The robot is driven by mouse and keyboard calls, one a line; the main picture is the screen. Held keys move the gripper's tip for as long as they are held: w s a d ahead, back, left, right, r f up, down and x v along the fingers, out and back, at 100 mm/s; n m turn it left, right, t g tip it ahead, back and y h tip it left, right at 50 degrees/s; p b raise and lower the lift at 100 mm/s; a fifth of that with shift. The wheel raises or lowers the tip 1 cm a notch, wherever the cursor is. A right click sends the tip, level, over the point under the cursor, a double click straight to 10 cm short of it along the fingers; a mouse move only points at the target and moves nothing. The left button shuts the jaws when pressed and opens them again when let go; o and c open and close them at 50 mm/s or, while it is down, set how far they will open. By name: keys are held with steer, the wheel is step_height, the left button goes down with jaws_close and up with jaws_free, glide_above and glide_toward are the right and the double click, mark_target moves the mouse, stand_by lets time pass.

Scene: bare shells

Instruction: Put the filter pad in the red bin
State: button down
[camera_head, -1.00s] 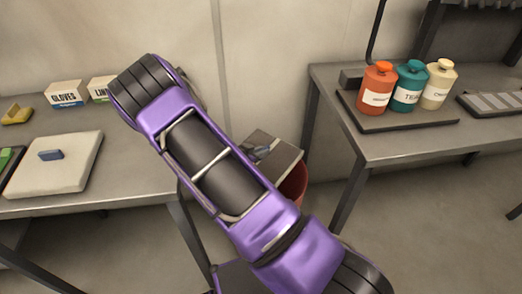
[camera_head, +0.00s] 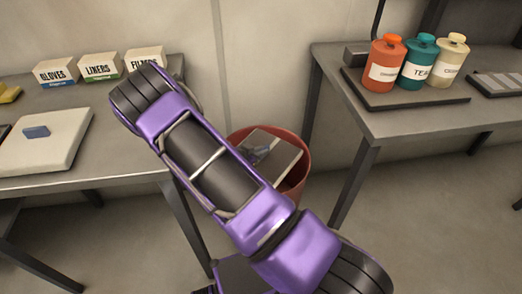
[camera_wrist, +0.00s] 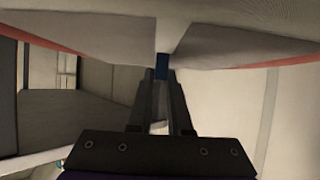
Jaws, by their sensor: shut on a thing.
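A flat, square, pale grey pad (camera_head: 284,152), which I take to be the filter pad, hangs at my gripper (camera_head: 260,153). In the wrist view the fingers of my gripper (camera_wrist: 161,78) are shut on a small blue tab (camera_wrist: 162,64) on the pad, and the pad (camera_wrist: 225,42) spreads out to both sides. The red bin (camera_head: 300,180) stands on the floor between the two tables. In the head view the pad lies over the bin's opening; its height against the rim is hard to tell. My arm hides the bin's left part.
The left table (camera_head: 120,150) carries a pale slab with a blue piece (camera_head: 45,145) and labelled boxes (camera_head: 100,67). The right table (camera_head: 415,120) holds orange, teal and cream bottles (camera_head: 418,62) on a dark tray. Its leg (camera_head: 352,185) stands right of the bin.

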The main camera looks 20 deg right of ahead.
steer(key=c, duration=0.8)
jaws_free()
steer(key=shift+o, duration=0.2)
step_height(320, 180, up, 7)
steer(key=p, duration=0.5)
steer(key=shift+r, duration=0.1)
